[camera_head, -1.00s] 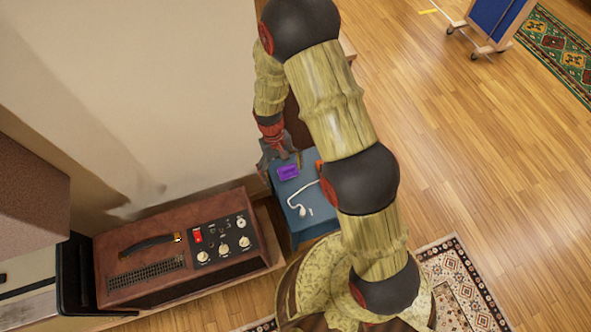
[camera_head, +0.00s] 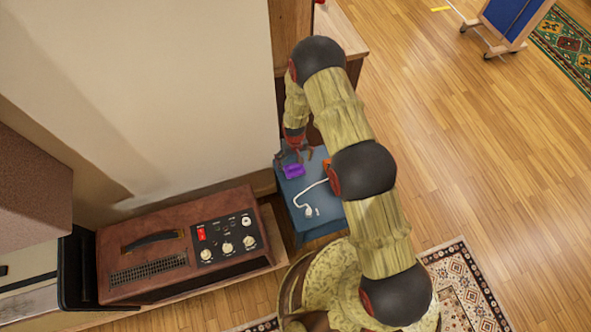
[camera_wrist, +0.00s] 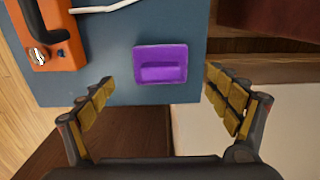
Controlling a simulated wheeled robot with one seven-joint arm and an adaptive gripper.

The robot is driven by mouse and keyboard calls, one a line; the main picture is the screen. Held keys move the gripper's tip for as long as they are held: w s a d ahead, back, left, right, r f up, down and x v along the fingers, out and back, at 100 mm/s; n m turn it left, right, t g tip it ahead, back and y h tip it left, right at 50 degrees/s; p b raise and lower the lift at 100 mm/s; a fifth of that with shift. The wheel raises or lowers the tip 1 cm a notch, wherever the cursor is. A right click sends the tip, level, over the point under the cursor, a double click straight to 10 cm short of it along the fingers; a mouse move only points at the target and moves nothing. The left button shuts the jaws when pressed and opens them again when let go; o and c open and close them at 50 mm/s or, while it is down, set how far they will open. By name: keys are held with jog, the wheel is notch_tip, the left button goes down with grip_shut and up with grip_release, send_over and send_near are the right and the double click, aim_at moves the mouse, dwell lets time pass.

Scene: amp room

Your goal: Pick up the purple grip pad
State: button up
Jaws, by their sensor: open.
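The purple grip pad (camera_head: 293,171) lies on the blue-topped surface (camera_head: 325,207), close to its far edge. In the wrist view the pad (camera_wrist: 160,65) is a purple square with a raised bar across it. My gripper (camera_head: 292,157) is over that far edge, beside the pad in the head view. In the wrist view my gripper (camera_wrist: 166,93) is open and empty, with the pad a little ahead of the fingertips and between their lines. I cannot tell the exact height of the fingers above the surface.
An orange device (camera_wrist: 50,35) with a black handle sits on the blue surface to the left in the wrist view. A white cable (camera_head: 307,195) lies nearby. A brown amplifier (camera_head: 185,245) stands to the left, and a wall (camera_head: 150,90) rises beside the surface.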

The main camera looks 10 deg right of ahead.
aim_at(294, 166)
jog(key=f, duration=0.1)
jog(key=f+b, duration=0.1)
jog(key=f, duration=0.1)
jog(key=f+b, duration=0.1)
jog(key=f, duration=0.1)
jog(key=shift+w+a+f, duration=0.1)
jog(key=shift+w, duration=0.2)
jog(key=c, duration=0.3)
jog(key=c, duration=1.1)
jog(key=shift+o, duration=0.2)
